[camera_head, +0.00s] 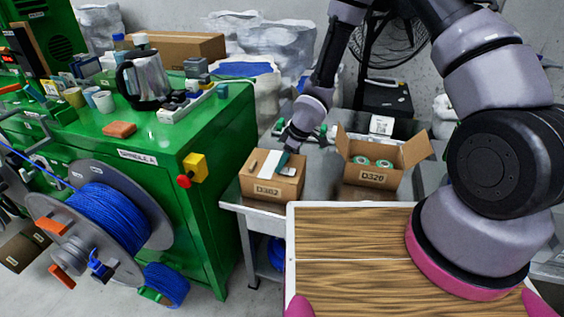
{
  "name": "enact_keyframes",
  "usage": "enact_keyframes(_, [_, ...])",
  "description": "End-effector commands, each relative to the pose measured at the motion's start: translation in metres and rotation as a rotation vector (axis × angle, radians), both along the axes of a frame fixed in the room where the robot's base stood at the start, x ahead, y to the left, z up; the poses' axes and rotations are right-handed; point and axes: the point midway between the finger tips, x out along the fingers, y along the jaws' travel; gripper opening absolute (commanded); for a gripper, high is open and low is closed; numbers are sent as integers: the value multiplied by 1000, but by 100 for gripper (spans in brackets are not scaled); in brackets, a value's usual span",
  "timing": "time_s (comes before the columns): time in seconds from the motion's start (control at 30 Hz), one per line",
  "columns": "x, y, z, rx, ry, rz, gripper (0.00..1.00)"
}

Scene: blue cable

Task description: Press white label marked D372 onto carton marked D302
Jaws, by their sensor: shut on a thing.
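The closed brown carton marked D302 (258,198) stands on a grey side table, with a white strip running across its top. My gripper (282,165) reaches down from behind to the right part of the carton's top. It is shut on a small white piece, seemingly the white label (288,171), at its fingertips. The label's marking is too small to read. It lies at or just over the carton's top; I cannot tell whether it touches.
An open carton marked D320 (372,180) with green-and-white rolls stands to the right. A green machine (200,225) with a yellow-and-red stop button is close on the left. A blue cable reel (100,220) is at front left. Bags and a fan stand behind.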

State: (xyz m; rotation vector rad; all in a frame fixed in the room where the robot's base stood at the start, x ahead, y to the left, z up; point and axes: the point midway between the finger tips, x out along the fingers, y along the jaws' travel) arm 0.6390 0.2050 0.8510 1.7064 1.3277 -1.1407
Motion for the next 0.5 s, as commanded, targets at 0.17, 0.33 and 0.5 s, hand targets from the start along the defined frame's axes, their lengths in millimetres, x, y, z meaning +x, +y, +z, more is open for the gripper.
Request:
enact_keyframes(0.17, [0,0,-5,0,0,0,0])
enact_keyframes(0.33, [0,0,-5,1,0,0,0])
enact_keyframes(0.5, [0,0,-5,0,0,0,0])
